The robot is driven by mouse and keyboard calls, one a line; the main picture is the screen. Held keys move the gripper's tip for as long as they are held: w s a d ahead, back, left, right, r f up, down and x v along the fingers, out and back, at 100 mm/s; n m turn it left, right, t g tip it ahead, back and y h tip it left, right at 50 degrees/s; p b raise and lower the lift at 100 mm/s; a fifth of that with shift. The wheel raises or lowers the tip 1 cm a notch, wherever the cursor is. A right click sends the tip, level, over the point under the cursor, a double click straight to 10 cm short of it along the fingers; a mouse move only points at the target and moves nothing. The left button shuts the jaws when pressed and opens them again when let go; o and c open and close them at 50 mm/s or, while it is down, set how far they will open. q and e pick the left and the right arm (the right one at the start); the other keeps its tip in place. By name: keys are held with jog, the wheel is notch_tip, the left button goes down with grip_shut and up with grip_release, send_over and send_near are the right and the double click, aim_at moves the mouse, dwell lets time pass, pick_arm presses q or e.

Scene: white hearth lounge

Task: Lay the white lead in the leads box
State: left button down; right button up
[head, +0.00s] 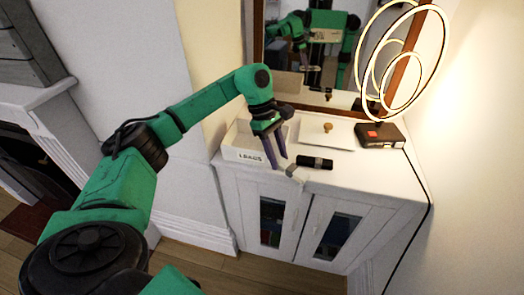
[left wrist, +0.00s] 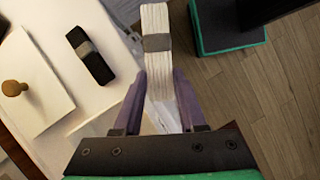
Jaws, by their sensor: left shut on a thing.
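My left gripper (head: 278,163) is shut on the white lead, a bundled white coil with a grey band. The lead shows clearly in the left wrist view (left wrist: 155,20), running between the purple fingers and out past their tips. In the head view only a small part of it (head: 291,171) stands out, near the cabinet's front edge. The white leads box (head: 243,155), marked LEADS, is on the cabinet top just left of and behind the fingers. Its inside is partly hidden by the gripper. My right gripper is not in view.
A black bundle with a grey band (head: 315,162) lies right of the gripper on the white cabinet (head: 375,182). Behind it is a white lid with a wooden knob (head: 327,128). A ring lamp (head: 380,135) stands at the right, and a mirror (head: 345,60) is behind.

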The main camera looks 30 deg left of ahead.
pick_arm(q)
jog(key=w+a+r+n+t, duration=0.2)
jog(key=a+r+n+t, duration=0.15)
jog(key=n, duration=0.35)
notch_tip(320, 180, up, 10)
jog(key=n+t+y+b, duration=0.2)
jog(key=n+y, duration=0.4)
jog(key=n, duration=1.1)
send_over(241, 146)
jog(key=s+d, duration=0.2)
jog(key=s, duration=0.1)
jog(key=shift+m+g, duration=0.25)
jog(key=shift+m, duration=0.05)
jog(key=f, duration=2)
jog(key=shift+d+b, duration=0.2)
jog(key=shift+b, duration=0.15)
jog(key=shift+w, duration=0.1)
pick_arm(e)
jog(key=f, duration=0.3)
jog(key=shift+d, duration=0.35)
pick_arm(q)
jog(key=shift+f, duration=0.1)
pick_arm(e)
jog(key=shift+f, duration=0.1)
pick_arm(q)
jog(key=shift+f, duration=0.1)
jog(key=shift+c, duration=2.4)
grip_release()
